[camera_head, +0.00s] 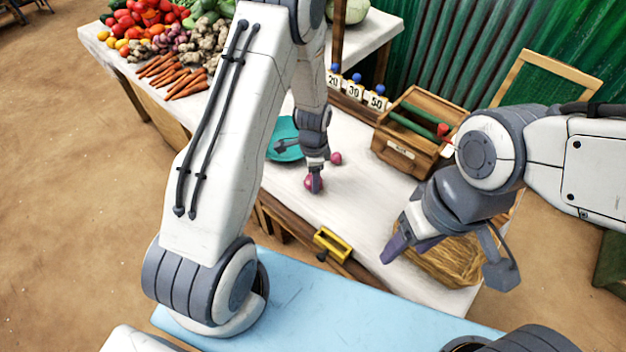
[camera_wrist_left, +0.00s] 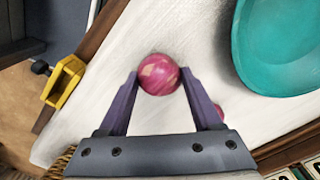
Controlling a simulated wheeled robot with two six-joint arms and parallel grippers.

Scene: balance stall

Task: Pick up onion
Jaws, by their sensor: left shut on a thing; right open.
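A pink-red onion (camera_wrist_left: 158,75) sits between the fingertips of my left gripper (camera_wrist_left: 160,82) in the left wrist view, with both fingers against its sides. In the head view my left gripper (camera_head: 315,184) is low over the white table, and the onion (camera_head: 309,183) shows partly behind its fingers. It looks to be at or just above the tabletop. A second onion (camera_head: 336,158) lies on the table just behind, partly hidden by a finger in the left wrist view (camera_wrist_left: 219,111). My right gripper (camera_head: 402,242) is open and empty above the table's right front.
A teal pan (camera_head: 283,152) lies beside the onions. A wooden box (camera_head: 397,153) and weight blocks (camera_head: 354,91) stand at the back. A woven basket (camera_head: 450,262) is under my right gripper. A yellow fitting (camera_head: 332,244) sits at the front edge. Vegetables fill the far left.

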